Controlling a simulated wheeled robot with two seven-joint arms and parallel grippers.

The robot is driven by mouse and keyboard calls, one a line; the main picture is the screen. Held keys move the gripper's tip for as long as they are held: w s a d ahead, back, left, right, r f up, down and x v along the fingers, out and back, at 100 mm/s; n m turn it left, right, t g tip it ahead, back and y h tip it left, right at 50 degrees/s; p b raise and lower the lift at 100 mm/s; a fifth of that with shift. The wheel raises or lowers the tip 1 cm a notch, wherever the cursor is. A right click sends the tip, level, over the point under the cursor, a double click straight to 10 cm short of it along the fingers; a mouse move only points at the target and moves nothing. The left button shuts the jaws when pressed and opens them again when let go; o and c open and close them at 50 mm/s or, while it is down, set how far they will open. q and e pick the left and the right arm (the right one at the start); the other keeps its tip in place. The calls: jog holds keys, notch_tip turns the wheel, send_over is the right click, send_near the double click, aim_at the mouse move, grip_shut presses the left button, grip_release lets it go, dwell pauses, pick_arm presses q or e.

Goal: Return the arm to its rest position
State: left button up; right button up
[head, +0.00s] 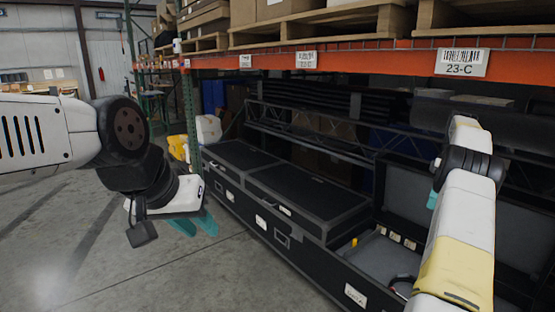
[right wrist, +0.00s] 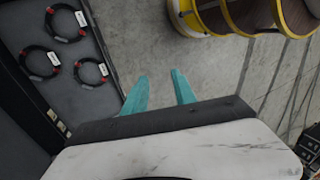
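My left arm comes in from the left in the head view. Its gripper (head: 195,224) hangs over the floor in front of the black totes, its two teal fingertips a little apart and nothing between them. My right arm rises at the right of the head view, in front of an open black tote (head: 352,295). Only a bit of teal of my right gripper (head: 434,198) shows past the arm there. In the right wrist view the right gripper (right wrist: 160,92) has its two teal fingers wide apart and empty, above grey floor beside a tote.
Several coiled black cables with white tags (right wrist: 68,24) lie in the tote in the right wrist view. Yellow-rimmed spools (right wrist: 190,18) stand at its top. Closed black totes (head: 305,197) line the shelf under an orange beam (head: 390,55). The floor at left is clear.

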jog(key=s+a+r+m+t+h, duration=0.1)
jog(key=s+a+r+m+t, duration=0.15)
jog(key=a+r, duration=0.7)
jog(key=s+a+r+m+t+h, duration=0.15)
jog(key=s+a+r, duration=0.25)
jog(key=a+r, duration=0.5)
jog(key=s+a+f+m+t+y, duration=0.1)
jog(key=s+a+f+t, duration=0.1)
jog(key=s+a, duration=0.6)
jog(key=s+a+f+m+t, duration=0.2)
jog(key=s+a+f, duration=0.2)
jog(key=s+a, duration=0.4)
jog(key=s, duration=0.6)
jog(key=shift+s+f+t+y, duration=0.25)
jog(key=shift+f+t+y, duration=0.05)
jog(key=shift+f+y, duration=0.05)
